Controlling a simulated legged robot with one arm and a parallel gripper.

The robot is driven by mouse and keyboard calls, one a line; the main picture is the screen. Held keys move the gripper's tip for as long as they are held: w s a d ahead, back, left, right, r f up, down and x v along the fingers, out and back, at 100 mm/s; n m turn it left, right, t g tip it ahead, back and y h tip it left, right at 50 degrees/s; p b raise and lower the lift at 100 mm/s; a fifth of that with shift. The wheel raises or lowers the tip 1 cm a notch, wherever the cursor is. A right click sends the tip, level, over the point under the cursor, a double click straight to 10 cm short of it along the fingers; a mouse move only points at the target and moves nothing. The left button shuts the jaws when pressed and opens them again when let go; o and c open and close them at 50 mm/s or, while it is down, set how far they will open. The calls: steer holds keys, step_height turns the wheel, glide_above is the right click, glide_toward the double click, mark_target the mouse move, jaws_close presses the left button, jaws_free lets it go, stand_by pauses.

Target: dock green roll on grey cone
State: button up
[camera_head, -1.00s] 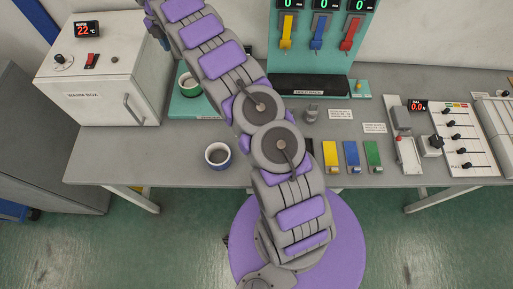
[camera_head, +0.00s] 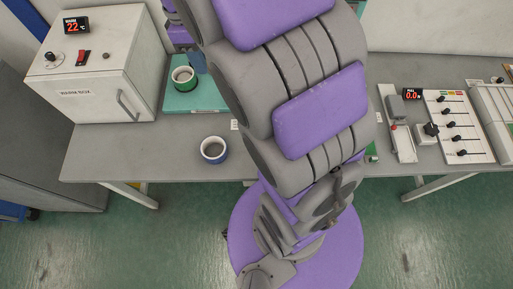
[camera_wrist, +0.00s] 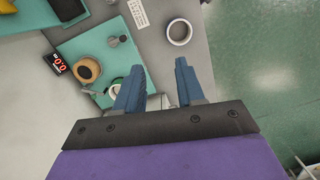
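The green roll (camera_head: 185,88), a ring with a pale rim, stands on the teal board (camera_head: 181,104) beside the white box. In the wrist view the green roll (camera_wrist: 114,88) is partly hidden behind the left finger. My gripper (camera_wrist: 160,66) is open, its two blue fingers apart with nothing between them. In the head view a blue finger (camera_head: 199,63) shows just behind and right of the roll; I cannot tell if it touches. A small grey piece (camera_wrist: 117,41), possibly the grey cone, stands on the teal board in the wrist view; my arm hides it in the head view.
A blue roll (camera_head: 213,150) sits on the grey table near its front edge. A tan roll (camera_wrist: 87,70) is on the teal board by a red display (camera_wrist: 56,63). The white warm box (camera_head: 95,70) stands to the left. A slider panel (camera_head: 459,127) is at the right.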

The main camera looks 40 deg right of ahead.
steer(key=s+a+f+m, duration=0.1)
steer(key=s+m, duration=0.3)
steer(key=s, duration=0.9)
steer(key=s+a+f+m, duration=0.2)
steer(key=s+f+m, duration=0.2)
steer(key=s, duration=0.9)
steer(key=shift+a+f+m+y, duration=0.15)
steer(key=shift+m+y, duration=0.25)
steer(key=shift+m, duration=0.2)
steer(key=shift+f, duration=0.1)
step_height(320, 180, down, 3)
steer(key=b, duration=0.3)
steer(key=shift+c, duration=0.3)
